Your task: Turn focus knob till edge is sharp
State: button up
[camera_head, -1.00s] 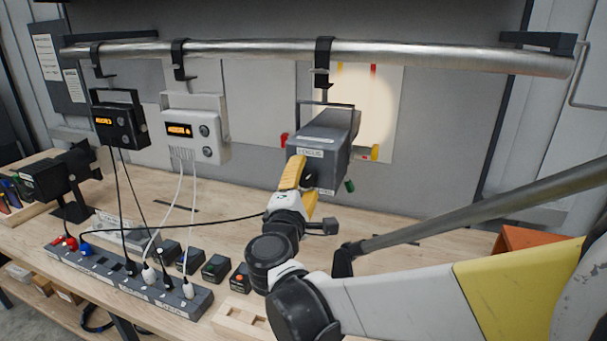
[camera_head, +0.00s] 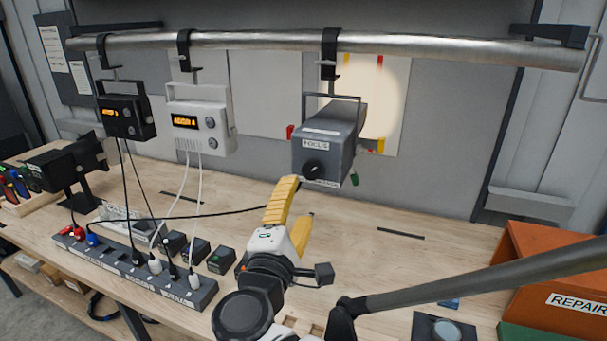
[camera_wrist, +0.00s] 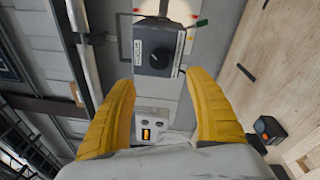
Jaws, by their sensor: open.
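The grey lamp housing (camera_head: 325,146) hangs from the metal pipe by a black clamp, with a label reading FOCUS on its near face. The black focus knob (camera_head: 313,170) sits below that label. In the wrist view the knob (camera_wrist: 160,57) has a pale pointer line and lies ahead of the fingers. My gripper (camera_head: 292,212) has yellow fingers, open and empty, a little below and in front of the housing, apart from the knob. A bright round light patch (camera_head: 395,103) with a soft-looking edge falls on the white panel behind the lamp.
A metal pipe (camera_head: 430,53) runs above. A white control box (camera_head: 200,122) and a black box (camera_head: 124,116) hang at left, cables dropping to a power strip (camera_head: 130,266). An orange REPAIR bin (camera_head: 545,262) stands at right. The bench centre right of my gripper is mostly clear.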

aim_at(309, 173)
dwell(0.3)
jog(key=w+d+n+h+p, duration=0.1)
jog(key=w+n, duration=0.2)
jog(key=w, duration=0.1)
jog(key=w+d+n+g+h+p, duration=0.1)
jog(key=w+n, duration=0.3)
jog(key=w+n+h+p, duration=0.1)
jog(key=w+n, duration=0.2)
jog(key=w, duration=0.1)
jog(key=shift+d+r+n+g+h, duration=0.25)
jog(key=shift+d+n+g+h, duration=0.15)
jog(key=shift+s, duration=0.1)
jog(key=shift+c, duration=0.6)
jog(key=c, duration=1.1)
